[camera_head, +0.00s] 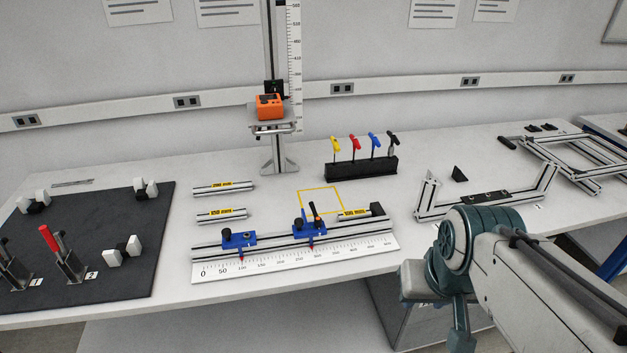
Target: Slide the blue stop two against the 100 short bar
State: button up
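Two blue stops ride on the grey rail (275,241) behind the printed ruler. The left blue stop (238,239) is near the 100 mark. The short bar with a yellow label (355,213), seemingly 100 mm, lies at the rail's right end by a black end block (376,209). Any gap between it and the nearer stop is hard to judge. My gripper (458,325) is at the lower right, away from the rail; its fingers are unclear.
Two longer labelled bars (222,215) (224,187) lie behind the rail. A dark mat with clamps (110,265) is left; metal frames (490,203) are right.

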aim_at(300, 229)
jog(key=u, duration=0.05)
jog(key=k, duration=0.45)
jog(key=u, duration=0.7)
jog(key=i, duration=0.9)
jog(key=z, duration=0.75)
